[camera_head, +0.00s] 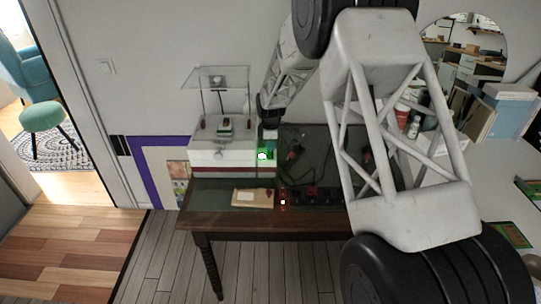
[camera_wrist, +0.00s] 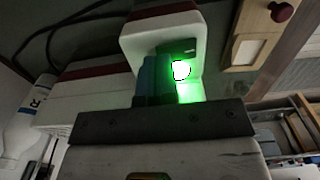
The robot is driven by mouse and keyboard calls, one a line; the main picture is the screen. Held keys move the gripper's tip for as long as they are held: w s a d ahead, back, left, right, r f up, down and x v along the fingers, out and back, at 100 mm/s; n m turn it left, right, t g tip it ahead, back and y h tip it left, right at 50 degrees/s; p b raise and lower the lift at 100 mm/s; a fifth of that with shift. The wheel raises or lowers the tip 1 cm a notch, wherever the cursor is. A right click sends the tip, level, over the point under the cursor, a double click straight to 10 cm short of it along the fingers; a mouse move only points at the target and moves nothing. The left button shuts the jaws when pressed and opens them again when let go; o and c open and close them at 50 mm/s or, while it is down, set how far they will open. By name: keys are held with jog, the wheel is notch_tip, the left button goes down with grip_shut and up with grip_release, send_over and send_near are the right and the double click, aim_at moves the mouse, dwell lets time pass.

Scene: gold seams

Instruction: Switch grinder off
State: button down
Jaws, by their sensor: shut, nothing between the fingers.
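In the head view the green light (camera_head: 263,155) glows at the right end of a white box on the table. My gripper (camera_wrist: 155,62) is shut and empty, its bluish fingers just left of the green light. Whether they touch the machine cannot be told. In the head view my gripper (camera_head: 269,132) is small and dark, just above the light.
A wooden table (camera_head: 230,219) carries the white box (camera_head: 222,157), a clear-topped stand (camera_head: 220,78), a tan pad (camera_head: 252,197) and a small red light (camera_head: 283,202). Dark cables (camera_wrist: 75,25) run behind the machine in the wrist view.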

jog(key=shift+f, duration=0.6)
dwell(0.5)
jog(key=shift+r, duration=0.2)
jog(key=shift+r, duration=0.4)
jog(key=shift+r, duration=0.15)
jog(key=shift+r, duration=0.1)
dwell(0.5)
